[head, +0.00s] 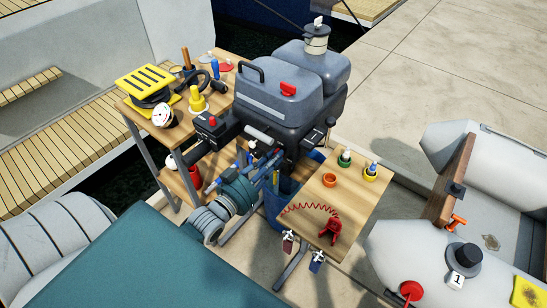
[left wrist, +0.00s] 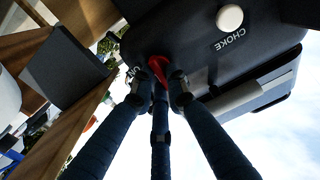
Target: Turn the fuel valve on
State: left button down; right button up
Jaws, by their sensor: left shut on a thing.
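The fuel valve's red lever (left wrist: 158,66) shows in the left wrist view, on the underside of the dark engine housing (left wrist: 200,45). My left gripper (left wrist: 160,82) has its blue fingers closed around the lever. Fingertips cover part of it, and a white label beside it is mostly hidden. In the head view my left gripper (head: 268,162) reaches up to the front of the grey outboard engine (head: 285,95); the lever cannot be made out there. My right gripper is in neither view.
A white knob (left wrist: 230,18) marked CHOKE sits near the lever. A wooden shelf (head: 225,75) with several items stands left of the engine. A small wooden table (head: 348,200) with a red coiled cord and clip (head: 330,230) stands to the right. Open pavement (head: 440,75) lies behind.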

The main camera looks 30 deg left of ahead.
pick_arm(q)
jog(key=shift+d+f+m+p, duration=0.1)
jog(key=shift+f+m, duration=0.1)
jog(key=shift+m, duration=2.65)
jog(key=shift+d+f+m+p, duration=0.15)
jog(key=shift+f+m, duration=0.1)
jog(key=shift+m, duration=2.65)
jog(key=shift+d+f+m+p, duration=0.1)
jog(key=shift+f+m, duration=0.1)
jog(key=shift+m, duration=2.65)
jog(key=c, duration=1.7)
grip_release()
